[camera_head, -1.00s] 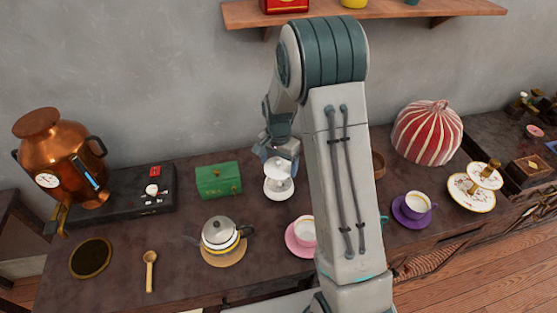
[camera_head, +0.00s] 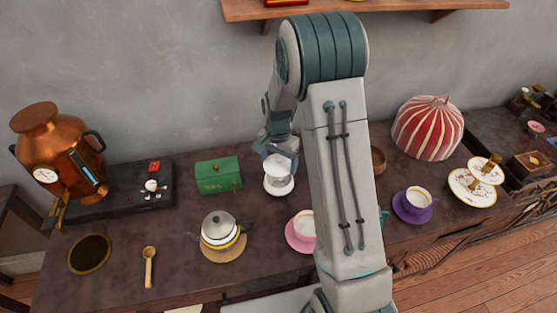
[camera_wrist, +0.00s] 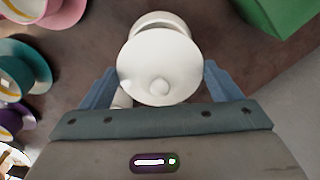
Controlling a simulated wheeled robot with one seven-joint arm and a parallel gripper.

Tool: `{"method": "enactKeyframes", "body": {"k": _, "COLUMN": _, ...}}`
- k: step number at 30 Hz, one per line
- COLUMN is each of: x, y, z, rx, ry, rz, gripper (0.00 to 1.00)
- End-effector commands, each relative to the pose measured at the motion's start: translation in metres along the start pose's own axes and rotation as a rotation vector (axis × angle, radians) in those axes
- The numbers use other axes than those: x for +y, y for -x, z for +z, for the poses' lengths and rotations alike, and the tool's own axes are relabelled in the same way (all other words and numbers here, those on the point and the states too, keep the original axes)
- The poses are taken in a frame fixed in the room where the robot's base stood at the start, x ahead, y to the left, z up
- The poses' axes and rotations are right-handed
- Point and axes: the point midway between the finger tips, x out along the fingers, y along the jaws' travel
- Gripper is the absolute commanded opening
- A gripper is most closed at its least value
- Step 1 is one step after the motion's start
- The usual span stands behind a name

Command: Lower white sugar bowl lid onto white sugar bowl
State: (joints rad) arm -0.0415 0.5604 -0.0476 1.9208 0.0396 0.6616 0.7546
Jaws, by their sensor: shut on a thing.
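The white sugar bowl (camera_head: 278,188) stands on the dark counter, right of the green box. My gripper (camera_head: 279,158) is above it, pointing down, and hides part of its top. In the wrist view the white sugar bowl lid (camera_wrist: 150,62), with a round knob, is between the blue fingers of my gripper (camera_wrist: 160,88), which is shut on it. Part of the white bowl (camera_wrist: 165,20) shows beyond the lid's far edge, so the two look offset from this angle. I cannot tell whether lid and rim touch.
The green box (camera_head: 218,176) is close on the left. A pink saucer (camera_head: 294,241) with a cup and a teapot (camera_head: 221,230) stand nearer the front. A wooden bowl (camera_head: 378,160) is partly behind my arm. A shelf (camera_head: 400,14) hangs above.

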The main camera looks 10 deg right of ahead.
Motion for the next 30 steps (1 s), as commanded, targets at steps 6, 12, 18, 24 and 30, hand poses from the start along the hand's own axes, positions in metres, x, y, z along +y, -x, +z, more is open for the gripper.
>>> {"method": "enactKeyframes", "body": {"k": 6, "x": 0.000, "y": -0.001, "z": 0.000, "rx": 0.000, "ry": 0.000, "rz": 0.000, "gripper": 0.60}}
{"method": "enactKeyframes", "body": {"k": 12, "x": 0.000, "y": 0.000, "z": 0.000, "rx": 0.000, "ry": 0.000, "rz": 0.000, "gripper": 0.60}}
{"method": "enactKeyframes", "body": {"k": 18, "x": 0.000, "y": -0.001, "z": 0.000, "rx": 0.000, "ry": 0.000, "rz": 0.000, "gripper": 0.60}}
{"method": "enactKeyframes", "body": {"k": 24, "x": 0.000, "y": -0.007, "z": 0.000, "rx": 0.000, "ry": 0.000, "rz": 0.000, "gripper": 0.60}}
{"method": "enactKeyframes", "body": {"k": 30, "x": 0.000, "y": -0.016, "z": 0.000, "rx": 0.000, "ry": 0.000, "rz": 0.000, "gripper": 0.60}}
